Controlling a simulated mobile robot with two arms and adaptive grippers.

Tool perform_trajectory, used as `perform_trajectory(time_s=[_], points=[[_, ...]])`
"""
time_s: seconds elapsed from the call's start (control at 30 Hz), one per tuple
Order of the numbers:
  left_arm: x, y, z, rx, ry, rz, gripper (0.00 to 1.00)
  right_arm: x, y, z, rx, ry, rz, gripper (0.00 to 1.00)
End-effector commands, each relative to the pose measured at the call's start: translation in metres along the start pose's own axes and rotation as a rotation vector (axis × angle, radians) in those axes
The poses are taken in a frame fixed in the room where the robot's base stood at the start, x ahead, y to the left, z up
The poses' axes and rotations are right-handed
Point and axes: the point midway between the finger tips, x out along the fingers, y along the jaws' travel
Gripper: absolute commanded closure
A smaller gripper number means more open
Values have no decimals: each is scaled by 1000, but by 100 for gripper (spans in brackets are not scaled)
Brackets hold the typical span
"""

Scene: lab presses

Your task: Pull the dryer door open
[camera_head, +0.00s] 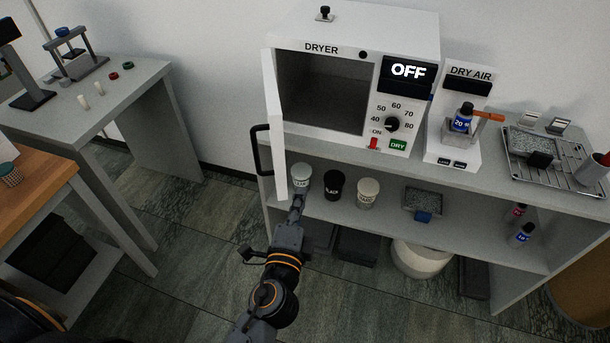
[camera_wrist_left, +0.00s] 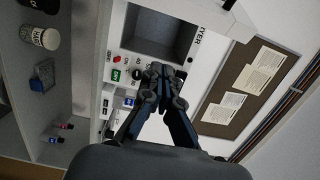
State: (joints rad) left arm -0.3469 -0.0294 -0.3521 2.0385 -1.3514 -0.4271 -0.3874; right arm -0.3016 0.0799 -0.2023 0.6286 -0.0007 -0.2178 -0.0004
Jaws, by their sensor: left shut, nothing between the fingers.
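The dryer (camera_head: 345,28) is a white box on the bench, with its display reading OFF. Its white door (camera_head: 275,120) stands swung out to the left, roughly square to the front, and the dark chamber (camera_head: 320,92) is exposed and looks empty. The black door handle (camera_head: 262,150) is on the door's outer left side. My left gripper (camera_head: 298,200) is shut and empty, below and just right of the door's lower edge, apart from the handle. In the left wrist view its fingertips (camera_wrist_left: 160,72) are together in front of the dryer opening (camera_wrist_left: 160,32). My right gripper is not in view.
Several jars, including a black jar (camera_head: 334,186), stand on the lower shelf beside the left gripper. A dry air unit (camera_head: 455,145) and a metal tray (camera_head: 510,172) are right of the dryer. A grey table (camera_head: 135,75) stands left, with open floor between.

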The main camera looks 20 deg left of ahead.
Motion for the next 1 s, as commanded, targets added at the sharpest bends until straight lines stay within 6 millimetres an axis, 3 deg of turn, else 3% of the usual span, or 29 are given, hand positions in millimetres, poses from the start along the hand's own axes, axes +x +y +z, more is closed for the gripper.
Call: perform_trajectory(time_s=[0.17,0.63,0.8,1.0], points=[[12,-9,1,9,-5,-15,100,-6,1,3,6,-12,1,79],[104,-11,2,7,-5,-14,100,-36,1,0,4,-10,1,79],[90,-8,28,9,-5,-11,100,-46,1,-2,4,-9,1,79],[87,-7,38,6,-3,-12,100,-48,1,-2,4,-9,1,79]])
